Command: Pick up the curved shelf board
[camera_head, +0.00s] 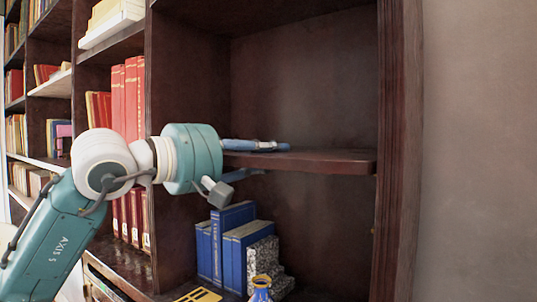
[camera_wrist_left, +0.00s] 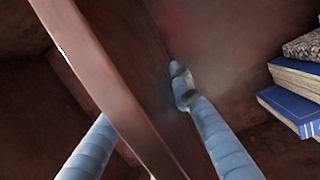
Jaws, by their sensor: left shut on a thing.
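The curved shelf board (camera_head: 325,161) is dark reddish-brown and lies about level across the bookcase bay, its right end at the right side panel. Its left end is hidden behind my left arm. My left gripper (camera_head: 262,158) comes in from the left, with one blue finger above the board and one below, shut on it. In the left wrist view the board (camera_wrist_left: 110,85) runs diagonally between the blue fingers of my left gripper (camera_wrist_left: 143,98), and part of one finger is hidden behind it. My right gripper is not in view.
Below the board stand blue books (camera_head: 236,243), which also show in the wrist view (camera_wrist_left: 292,108), and speckled volumes (camera_head: 262,258). A blue and yellow vase (camera_head: 262,289) and a yellow item (camera_head: 199,295) are at the bottom. Space above the board is empty.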

